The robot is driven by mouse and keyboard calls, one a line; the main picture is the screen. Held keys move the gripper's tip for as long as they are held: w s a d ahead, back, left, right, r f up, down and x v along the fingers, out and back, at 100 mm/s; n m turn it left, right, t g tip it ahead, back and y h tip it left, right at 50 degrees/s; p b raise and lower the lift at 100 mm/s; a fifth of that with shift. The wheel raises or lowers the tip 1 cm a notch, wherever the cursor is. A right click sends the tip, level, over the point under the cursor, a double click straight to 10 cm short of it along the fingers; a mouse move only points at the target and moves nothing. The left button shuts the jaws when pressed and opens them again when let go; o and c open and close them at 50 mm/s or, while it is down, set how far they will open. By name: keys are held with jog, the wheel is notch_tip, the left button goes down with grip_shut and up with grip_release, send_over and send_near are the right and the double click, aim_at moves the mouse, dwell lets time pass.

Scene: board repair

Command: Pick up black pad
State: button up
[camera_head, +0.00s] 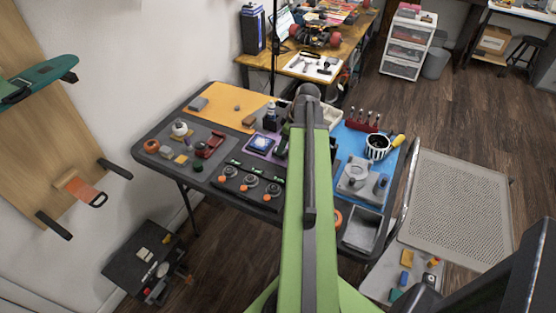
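I cannot single out one black pad for certain. A flat black mat (225,188) lies at the front of the work table, with several round wheel-like parts with orange pieces on it. Small dark items on the table are too small to identify. My green arm stretches away from me over the middle of the table and hides part of it. The arm's far end is a dark round joint above the table's back edge. My gripper's fingers do not show.
The work table (172,108) has orange, grey and blue areas holding many small parts. A perforated platform (458,205) stands right. A low dark stand (130,272) is lower left.

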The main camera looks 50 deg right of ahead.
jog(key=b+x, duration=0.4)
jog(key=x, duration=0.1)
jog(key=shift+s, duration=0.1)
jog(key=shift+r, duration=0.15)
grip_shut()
